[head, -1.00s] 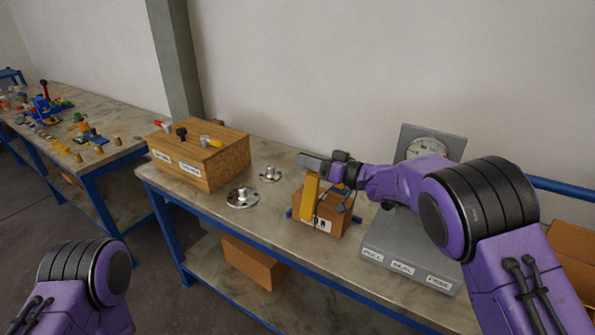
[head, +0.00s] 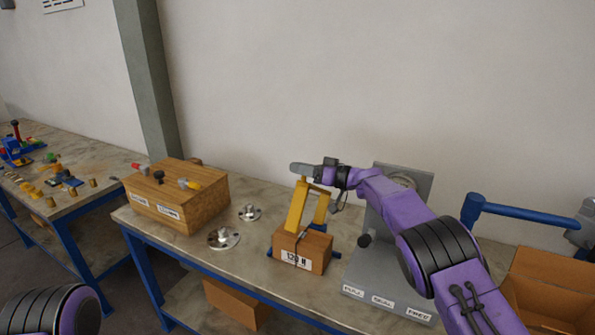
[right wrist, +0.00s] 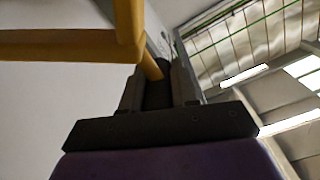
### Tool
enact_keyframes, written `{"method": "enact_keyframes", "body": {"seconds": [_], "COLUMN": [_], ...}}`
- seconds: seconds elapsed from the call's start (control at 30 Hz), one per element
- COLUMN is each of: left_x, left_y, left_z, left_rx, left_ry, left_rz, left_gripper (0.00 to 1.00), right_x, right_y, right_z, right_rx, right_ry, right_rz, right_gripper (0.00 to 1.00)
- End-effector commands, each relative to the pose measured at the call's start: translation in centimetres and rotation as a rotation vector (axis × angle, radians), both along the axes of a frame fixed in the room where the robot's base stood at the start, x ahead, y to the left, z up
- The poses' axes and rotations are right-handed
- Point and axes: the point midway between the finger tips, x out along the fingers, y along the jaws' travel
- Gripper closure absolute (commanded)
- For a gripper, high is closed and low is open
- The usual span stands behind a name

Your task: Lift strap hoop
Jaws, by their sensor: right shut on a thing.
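The yellow strap hoop (head: 296,207) stands up from a brown box (head: 288,242) labelled 120 N on the workbench. My right gripper (head: 306,170) is at the top of the hoop, shut on its top bar. In the right wrist view the yellow hoop (right wrist: 128,30) runs in between the dark fingers (right wrist: 158,85). The box's underside is hidden, so I cannot tell whether it touches the bench. My left gripper is out of view; only part of my left arm shows at the lower left.
A wooden case (head: 190,205) with coloured handles and two metal flanges (head: 223,238) (head: 249,212) stand left of the box. A grey labelled fixture (head: 385,285) stands close on the right. An open carton (head: 545,285) is at far right.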

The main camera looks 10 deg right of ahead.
Motion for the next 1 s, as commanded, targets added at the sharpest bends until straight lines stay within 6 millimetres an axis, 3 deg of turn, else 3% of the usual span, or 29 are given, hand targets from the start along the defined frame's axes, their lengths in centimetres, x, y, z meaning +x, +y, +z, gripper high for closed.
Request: {"method": "enact_keyframes", "body": {"seconds": [0.2, 0.23, 0.3, 0.53, 0.67, 1.0], "left_x": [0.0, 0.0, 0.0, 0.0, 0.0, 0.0], "left_y": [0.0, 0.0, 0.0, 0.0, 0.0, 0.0], "left_z": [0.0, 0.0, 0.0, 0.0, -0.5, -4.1], "left_rx": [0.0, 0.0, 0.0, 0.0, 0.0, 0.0], "left_ry": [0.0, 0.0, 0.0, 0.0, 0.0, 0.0], "left_rz": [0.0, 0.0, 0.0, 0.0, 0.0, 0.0], "left_gripper": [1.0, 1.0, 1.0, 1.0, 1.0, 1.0], "right_x": [0.1, 0.1, 0.1, 0.1, -0.2, -4.7], "right_y": [-0.7, -0.7, -0.6, 0.2, -0.3, -6.9], "right_z": [-0.2, -0.2, -0.2, -0.1, -0.3, -0.5], "right_rx": [-0.005, -0.004, -0.004, -0.001, -0.002, 0.002], "right_ry": [0.002, 0.003, 0.003, 0.002, 0.001, -0.001], "right_rz": [-0.011, -0.011, -0.009, 0.002, 0.002, -0.007], "right_gripper": [1.0, 0.61, 0.46, 0.46, 0.46, 0.46]}}
